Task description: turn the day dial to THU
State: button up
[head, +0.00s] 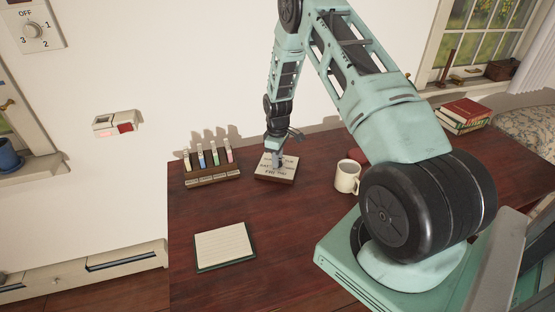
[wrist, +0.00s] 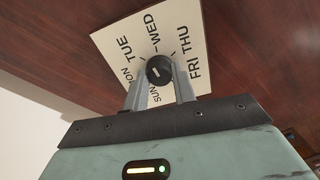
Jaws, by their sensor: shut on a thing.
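The day dial is a cream square plate (head: 262,172) on a low wooden base, near the back of the dark red table. The plate (wrist: 112,40) fills the upper middle of the wrist view, with MON, TUE, WED, THU, FRI and SUN readable around a round black knob (wrist: 159,69). SAT is not readable there. A short pale mark shows on the knob; I cannot tell for sure which day it points to. My gripper (head: 278,162) reaches down onto the dial from above. In the wrist view its two fingers (wrist: 159,83) are shut on the knob, one on each side.
A wooden rack with several coloured vials (head: 212,178) stands left of the dial. A white mug (head: 347,176) stands to its right. A notepad (head: 224,246) lies in front. Red books (head: 465,112) are at the far right. The table front centre is clear.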

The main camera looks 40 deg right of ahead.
jog(key=m+b, duration=0.1)
jog(key=m, duration=0.2)
jog(key=shift+m, duration=0.4)
jog(key=m, duration=0.3)
jog(key=shift+m+b, duration=0.3)
jog(key=shift+b, duration=0.1)
jog(key=m, duration=0.5)
jog(key=shift+m+b, duration=0.35)
jog(key=shift+m, duration=0.05)
jog(key=o, duration=1)
notch_tip(320, 180, up, 18)
jog(key=shift+f+b, duration=0.25)
jog(key=shift+b, duration=0.55)
